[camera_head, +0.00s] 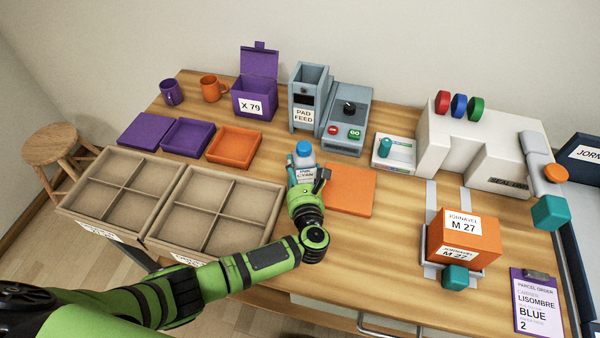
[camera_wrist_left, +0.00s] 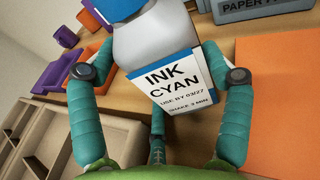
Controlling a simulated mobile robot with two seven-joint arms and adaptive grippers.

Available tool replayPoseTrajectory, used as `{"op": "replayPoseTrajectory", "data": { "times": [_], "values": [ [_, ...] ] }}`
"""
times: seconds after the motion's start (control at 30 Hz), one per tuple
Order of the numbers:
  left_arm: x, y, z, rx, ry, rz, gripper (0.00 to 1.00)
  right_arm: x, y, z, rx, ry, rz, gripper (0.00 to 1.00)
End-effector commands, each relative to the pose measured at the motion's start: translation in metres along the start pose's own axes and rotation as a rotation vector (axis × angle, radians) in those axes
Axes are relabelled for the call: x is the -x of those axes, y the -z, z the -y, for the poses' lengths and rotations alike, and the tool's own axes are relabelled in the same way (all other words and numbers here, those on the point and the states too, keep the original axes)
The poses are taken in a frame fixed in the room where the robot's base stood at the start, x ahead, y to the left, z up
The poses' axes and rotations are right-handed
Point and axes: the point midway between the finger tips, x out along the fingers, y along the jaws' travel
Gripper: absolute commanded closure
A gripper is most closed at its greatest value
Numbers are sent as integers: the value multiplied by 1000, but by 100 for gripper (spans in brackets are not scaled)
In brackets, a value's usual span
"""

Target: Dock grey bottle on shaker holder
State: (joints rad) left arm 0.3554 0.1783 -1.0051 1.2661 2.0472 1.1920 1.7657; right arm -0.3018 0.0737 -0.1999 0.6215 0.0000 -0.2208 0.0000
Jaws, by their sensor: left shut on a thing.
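The grey bottle (camera_head: 304,161) has a blue cap and a white label reading INK CYAN. My left gripper (camera_head: 305,180) is shut on it. In the left wrist view the bottle (camera_wrist_left: 150,42) stands between the two teal fingers, with its label facing my wrist. In the head view the bottle looks upright, left of the flat orange mat. Its base is hidden, so I cannot tell whether it touches the table. A small white unit with a teal post (camera_head: 393,152), likely the shaker holder, stands to the right and farther back. My right gripper is not in view.
The orange mat (camera_head: 350,190) lies just right of the bottle. The pad feed machine (camera_head: 306,97) and button unit (camera_head: 346,120) stand behind. Divided crates (camera_head: 215,212) are at left. A white sealing machine (camera_head: 470,150) and an orange box (camera_head: 463,238) are at right.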

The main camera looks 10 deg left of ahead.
Motion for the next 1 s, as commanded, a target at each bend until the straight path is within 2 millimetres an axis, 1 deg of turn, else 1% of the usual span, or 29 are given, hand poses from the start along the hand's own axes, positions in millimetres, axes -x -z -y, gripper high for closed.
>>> {"op": "replayPoseTrajectory", "data": {
  "times": [0.17,0.2,0.23,0.57,0.7,0.77,0.87,1.0],
  "values": [
    [0,3,1,2,1,2,75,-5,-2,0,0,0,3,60],
    [0,3,0,0,0,-1,9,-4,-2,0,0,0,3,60],
    [0,3,0,-1,1,-1,0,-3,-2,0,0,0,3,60],
    [0,3,0,-1,0,-1,0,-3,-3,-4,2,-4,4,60],
    [3,-1,0,0,1,-2,0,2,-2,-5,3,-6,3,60],
    [12,3,1,1,3,-6,0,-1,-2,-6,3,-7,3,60],
    [31,3,0,4,1,-6,0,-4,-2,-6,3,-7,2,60],
    [62,4,0,5,1,-6,0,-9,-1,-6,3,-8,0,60]
  ]
}}
